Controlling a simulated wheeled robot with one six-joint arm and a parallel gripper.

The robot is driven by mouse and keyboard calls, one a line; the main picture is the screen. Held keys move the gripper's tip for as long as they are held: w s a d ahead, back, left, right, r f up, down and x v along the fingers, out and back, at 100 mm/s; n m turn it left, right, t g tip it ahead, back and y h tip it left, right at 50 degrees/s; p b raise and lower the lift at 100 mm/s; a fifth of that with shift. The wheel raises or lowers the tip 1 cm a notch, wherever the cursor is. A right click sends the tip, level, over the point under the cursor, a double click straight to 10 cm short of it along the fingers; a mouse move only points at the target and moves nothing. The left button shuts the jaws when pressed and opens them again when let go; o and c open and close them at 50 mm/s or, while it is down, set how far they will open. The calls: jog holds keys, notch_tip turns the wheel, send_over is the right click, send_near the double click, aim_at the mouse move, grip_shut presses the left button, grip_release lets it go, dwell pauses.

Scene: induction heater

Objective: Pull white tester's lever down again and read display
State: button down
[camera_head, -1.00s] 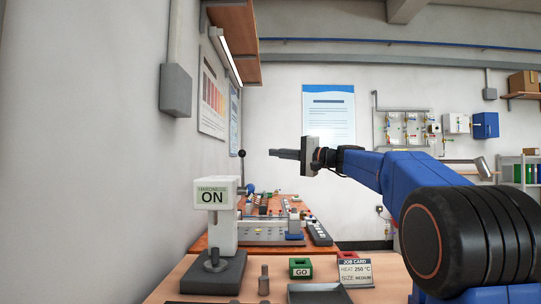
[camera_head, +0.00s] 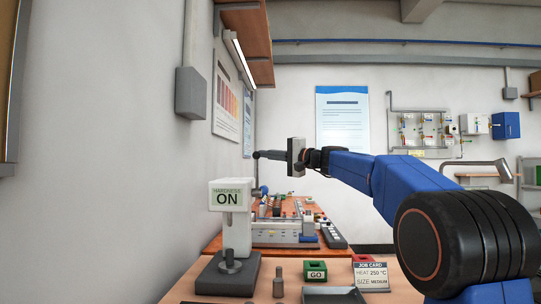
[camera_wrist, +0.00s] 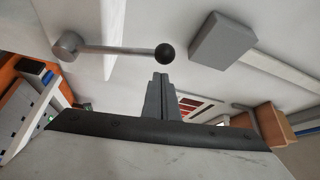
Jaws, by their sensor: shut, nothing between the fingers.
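The white tester (camera_head: 236,225) stands upright on a dark grey base at the front left of the bench. Its display (camera_head: 228,197) reads "HARDNESS ON". The lever ends in a black ball, which shows clearly in the wrist view (camera_wrist: 165,54), with its grey rod running left to a round hub. My gripper (camera_head: 262,154) is above and just right of the tester in the head view, pointing left. In the wrist view its fingers (camera_wrist: 161,82) are shut and empty, with the tips close to the ball. I cannot tell whether they touch it.
A green block marked GO (camera_head: 316,271) and a job card (camera_head: 372,277) reading heat 250 °C, size medium, stand right of the tester. A dark tray (camera_head: 333,296) lies in front. The wall is close on the left, with a grey box (camera_head: 191,94).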

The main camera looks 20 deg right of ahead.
jog(key=shift+s+a+f, duration=0.1)
jog(key=shift+s+a, duration=0.25)
jog(key=shift+s, duration=0.35)
jog(key=shift+s, duration=0.1)
jog(key=s+a+f+n+g+y, duration=0.3)
jog(key=s+f+n+y, duration=0.5)
jog(key=n, duration=0.8)
jog(key=shift+s+a+f+n, duration=0.25)
jog(key=shift+s+f+n, duration=0.15)
jog(key=shift+s+f, duration=1.25)
jog(key=shift+w+f, duration=0.3)
jog(key=shift+w, duration=0.05)
